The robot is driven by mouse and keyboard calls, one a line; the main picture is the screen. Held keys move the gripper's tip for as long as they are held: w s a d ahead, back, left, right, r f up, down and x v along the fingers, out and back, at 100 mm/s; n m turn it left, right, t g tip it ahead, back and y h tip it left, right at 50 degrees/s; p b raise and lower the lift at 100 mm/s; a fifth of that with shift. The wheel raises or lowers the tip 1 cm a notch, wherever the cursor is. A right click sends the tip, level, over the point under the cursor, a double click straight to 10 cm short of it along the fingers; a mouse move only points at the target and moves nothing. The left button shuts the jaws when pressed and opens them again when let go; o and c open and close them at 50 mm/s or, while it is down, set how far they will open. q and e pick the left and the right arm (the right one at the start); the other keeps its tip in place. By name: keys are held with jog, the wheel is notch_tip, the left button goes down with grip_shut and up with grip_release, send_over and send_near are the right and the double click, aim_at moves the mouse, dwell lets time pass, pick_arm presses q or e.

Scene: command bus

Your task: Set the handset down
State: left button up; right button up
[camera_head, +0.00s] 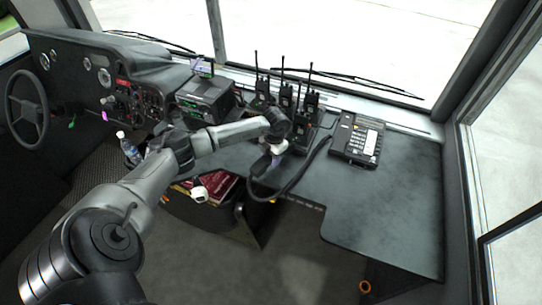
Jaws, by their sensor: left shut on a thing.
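My left arm reaches in from the left across the dark console. Its gripper (270,160) is over the console's front edge, below the radios, and is shut on the dark handset (260,168). The handset is small here and partly hidden by the gripper, so its exact tilt is hard to tell. A thick black cord (299,178) curves from beside the handset up to the right, towards the phone base. The black phone base (345,148) with a pale keypad panel lies on the console to the right of the gripper. My right gripper is not in view.
Several upright handheld radios (309,105) with antennas stand behind the gripper. A boxy device (205,97) stands left of them. A bottle (130,150) and red books (222,186) are lower left. The console top (395,205) right of the cord is clear.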

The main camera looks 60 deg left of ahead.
pick_arm(q)
jog(key=shift+f+b, duration=0.35)
jog(key=shift+f, duration=0.05)
jog(key=o, duration=1)
